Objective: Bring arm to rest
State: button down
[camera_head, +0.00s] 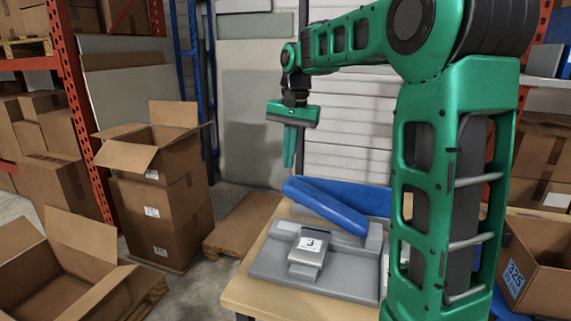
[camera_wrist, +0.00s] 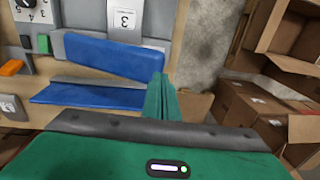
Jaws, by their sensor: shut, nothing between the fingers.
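My green arm rises on the right of the head view and reaches left across the top. My gripper (camera_head: 291,163) hangs from its end, pointing down, with its green fingers together and nothing between them. It is above and beyond the table's left part, apart from the dispenser. In the wrist view the closed fingers of my gripper (camera_wrist: 160,98) show in front of the blue chutes.
A grey dispenser (camera_head: 265,262) with a "3" label (camera_head: 312,244) and a blue chute (camera_head: 325,206) stands on a wooden table (camera_head: 238,295). Stacked cardboard boxes (camera_head: 163,208) stand left, an open box (camera_head: 50,262) nearer. An orange button (camera_wrist: 11,67) shows in the wrist view.

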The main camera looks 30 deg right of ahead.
jog(key=shift+s, duration=0.1)
dwell(0.3)
jog(key=s+d+f+n, duration=0.1)
jog(key=s+f, duration=0.4)
jog(key=s, duration=0.6)
jog(key=s+f+n, duration=0.1)
jog(key=s+f, duration=0.3)
jog(key=s, duration=0.7)
jog(key=s+d+f+n, duration=0.1)
jog(key=s+f, duration=0.4)
jog(key=s, duration=0.6)
jog(key=shift+s+d+f+g, duration=0.2)
jog(key=shift+d+f+g, duration=0.15)
jog(key=shift+g, duration=0.05)
jog(key=shift+w+f, duration=0.2)
jog(key=shift+w, duration=0.45)
